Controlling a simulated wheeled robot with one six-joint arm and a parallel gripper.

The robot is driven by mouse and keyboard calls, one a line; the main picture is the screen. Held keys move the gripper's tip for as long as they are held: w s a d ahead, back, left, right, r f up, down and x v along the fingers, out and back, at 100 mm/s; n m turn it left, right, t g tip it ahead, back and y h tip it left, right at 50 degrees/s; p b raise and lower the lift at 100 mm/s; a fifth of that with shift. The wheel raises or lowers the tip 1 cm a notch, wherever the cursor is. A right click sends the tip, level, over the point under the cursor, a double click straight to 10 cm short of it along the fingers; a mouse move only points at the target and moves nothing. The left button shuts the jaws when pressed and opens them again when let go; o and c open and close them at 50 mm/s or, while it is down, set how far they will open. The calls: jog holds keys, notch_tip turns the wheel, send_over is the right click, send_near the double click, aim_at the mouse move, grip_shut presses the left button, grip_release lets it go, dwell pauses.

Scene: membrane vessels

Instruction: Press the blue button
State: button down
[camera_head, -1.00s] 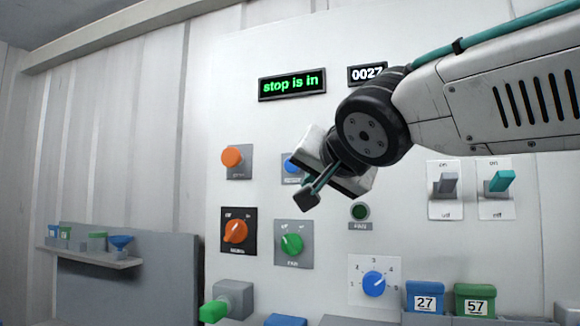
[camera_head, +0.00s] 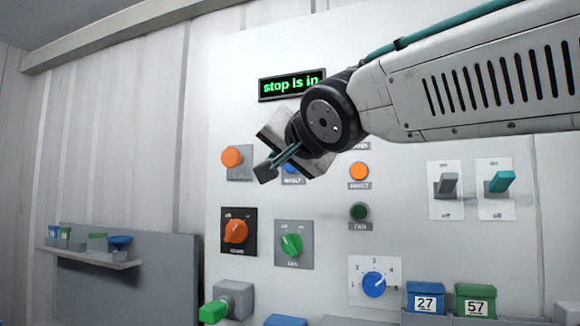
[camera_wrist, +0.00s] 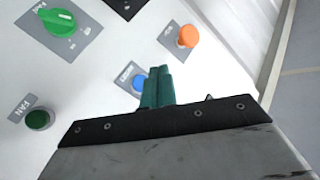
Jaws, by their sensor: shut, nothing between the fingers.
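The blue button (camera_head: 291,171) is on a grey plate on the white panel. In the wrist view the closed teal fingers of my gripper (camera_wrist: 158,76) stand beside the button. I cannot tell whether they touch the panel.
An orange button (camera_head: 232,157) sits left of my gripper. An orange selector (camera_head: 236,231) and a green knob (camera_head: 292,244) are below. An orange lamp (camera_head: 359,171) and dark green FAN lamp (camera_head: 359,212) are to the right. A display (camera_head: 291,85) reads "stop is in".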

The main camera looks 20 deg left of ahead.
aim_at(285, 167)
jog(key=shift+w+d, duration=0.15)
jog(key=shift+w, duration=1.3)
jog(key=shift+w+d, duration=0.1)
jog(key=shift+w, duration=1.35)
jog(key=shift+w, duration=0.15)
jog(key=shift+w, duration=0.25)
jog(key=shift+w, duration=0.45)
jog(key=shift+s, duration=0.15)
dwell(0.3)
jog(key=shift+s, duration=0.7)
jog(key=s, duration=0.5)
jog(key=shift+a, duration=0.2)
